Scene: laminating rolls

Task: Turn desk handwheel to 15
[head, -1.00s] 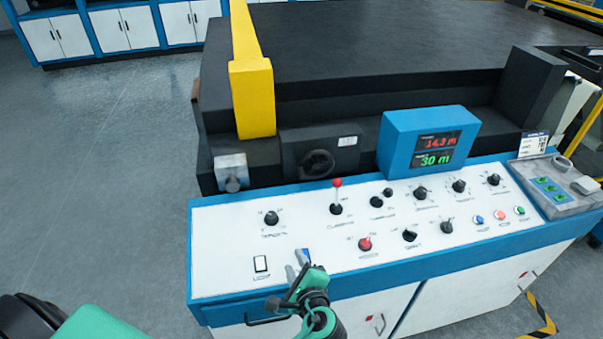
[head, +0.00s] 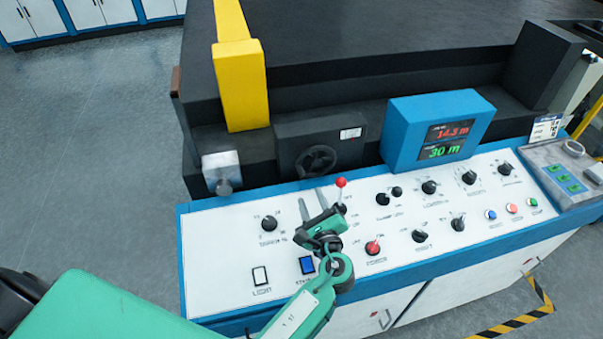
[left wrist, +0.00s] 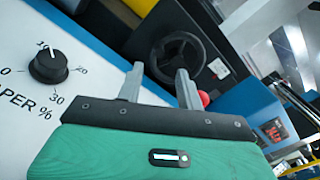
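The black handwheel (head: 317,161) is mounted on the front of a dark box behind the white sloped panel. It also shows in the left wrist view (left wrist: 175,57), just beyond the fingertips. Any scale or mark on it cannot be read. My left gripper (head: 313,197) is over the panel, in front of and below the handwheel, not touching it. In the left wrist view its two grey fingers (left wrist: 159,72) stand apart with nothing between them. My right gripper is in neither view.
A red-tipped lever (head: 341,183) stands close to the right of my left gripper. The taper knob (head: 269,223) is to the left. A blue display box (head: 400,130) shows red digits, about 14.3 m, and green 30 m. A yellow post (head: 242,85) rises behind.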

